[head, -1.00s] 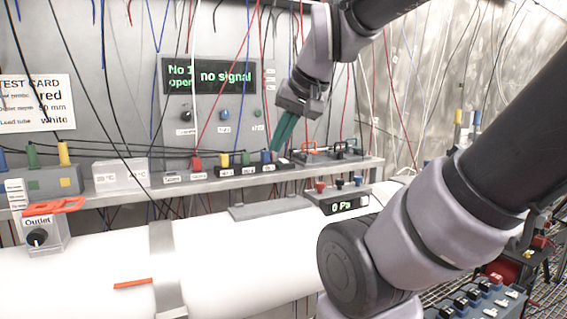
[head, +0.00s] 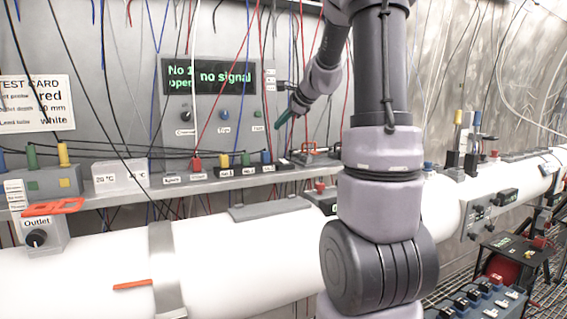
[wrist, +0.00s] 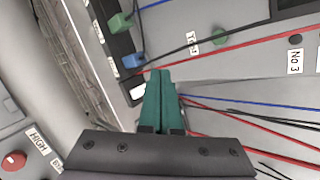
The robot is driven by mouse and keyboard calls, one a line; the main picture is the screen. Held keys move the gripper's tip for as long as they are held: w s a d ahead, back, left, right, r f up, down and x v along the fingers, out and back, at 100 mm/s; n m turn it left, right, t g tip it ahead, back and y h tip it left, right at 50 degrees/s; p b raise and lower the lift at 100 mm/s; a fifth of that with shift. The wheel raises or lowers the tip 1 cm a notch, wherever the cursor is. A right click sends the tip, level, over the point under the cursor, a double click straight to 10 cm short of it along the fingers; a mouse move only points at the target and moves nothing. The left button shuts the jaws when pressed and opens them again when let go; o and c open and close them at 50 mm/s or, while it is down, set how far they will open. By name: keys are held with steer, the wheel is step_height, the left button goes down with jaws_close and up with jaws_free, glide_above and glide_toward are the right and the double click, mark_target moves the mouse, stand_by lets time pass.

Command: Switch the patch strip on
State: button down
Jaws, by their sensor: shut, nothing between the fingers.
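The patch strip (head: 232,173) is a black bar on the shelf in the head view, with coloured plugs and numbered white labels. In the wrist view the strip (wrist: 118,45) runs along the upper left, with a green plug (wrist: 120,22) and a blue plug (wrist: 128,61). A white switch-like piece (wrist: 137,92) sits at its end; I cannot tell which way it is set. My gripper (head: 284,121), with teal fingers, is shut and empty, raised above the strip's right end, in front of the panel. In the wrist view its fingertips (wrist: 160,74) appear right of the white piece.
The panel display (head: 208,76) reads "No 1 open" and "no signal". Many wires hang in front of it. A tray with red and dark handles (head: 312,152) lies right of the strip. A white tube (head: 90,270) with an outlet box (head: 40,235) runs below the shelf.

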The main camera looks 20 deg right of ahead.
mark_target(287, 162)
steer(key=w+d+f+m+h, duration=0.1)
steer(key=w+d+f+m, duration=0.1)
steer(key=w+d+m, duration=0.1)
steer(key=shift+w+d+f+t, duration=0.15)
steer(key=shift+w+d+t, duration=0.4)
steer(key=shift+d, duration=0.55)
steer(key=shift+w, duration=0.1)
steer(key=shift+w+f, duration=0.2)
steer(key=shift+f, duration=1.25)
steer(key=shift+w+f, duration=0.15)
steer(key=shift+f, duration=1.3)
steer(key=shift+w+f, duration=0.2)
steer(key=shift+f, duration=1.25)
steer(key=shift+a+f, duration=0.1)
steer(key=shift+w+f, duration=0.1)
steer(key=shift+f, duration=0.25)
